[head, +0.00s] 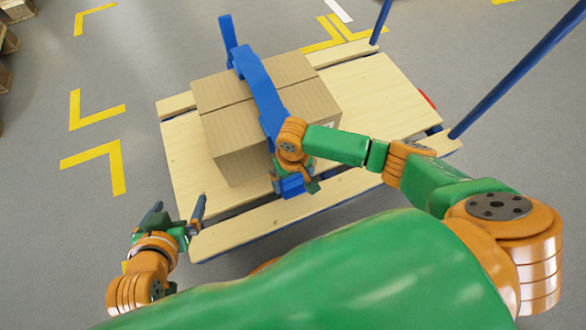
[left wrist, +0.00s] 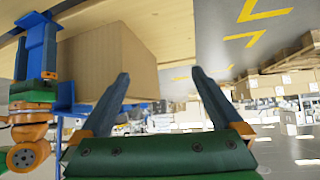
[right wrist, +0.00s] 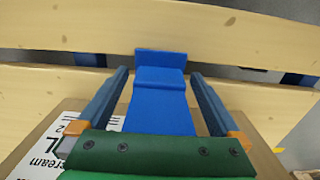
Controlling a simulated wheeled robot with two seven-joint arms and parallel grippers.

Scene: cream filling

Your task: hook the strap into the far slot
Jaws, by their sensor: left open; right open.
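A blue strap (head: 258,85) lies over a cardboard box (head: 230,135) on a wooden-topped cart (head: 380,90). Its far end (head: 228,32) sticks up past the box's far side. Its near end (head: 292,186) is at the box's near side, by my right gripper (head: 295,180). In the right wrist view the strap (right wrist: 160,100) runs between the open fingers of my right gripper (right wrist: 157,80), towards a gap between boards. My left gripper (head: 177,204) is open and empty off the cart's near left corner. The far slot (head: 315,68) is a gap before the far board, partly hidden by the box.
Blue posts (head: 510,70) rise at the cart's right side. The grey floor (head: 60,200) with yellow marks is clear on the left. Wooden crates (head: 15,10) stand at the far left. A printed label (right wrist: 65,140) shows on the box in the right wrist view.

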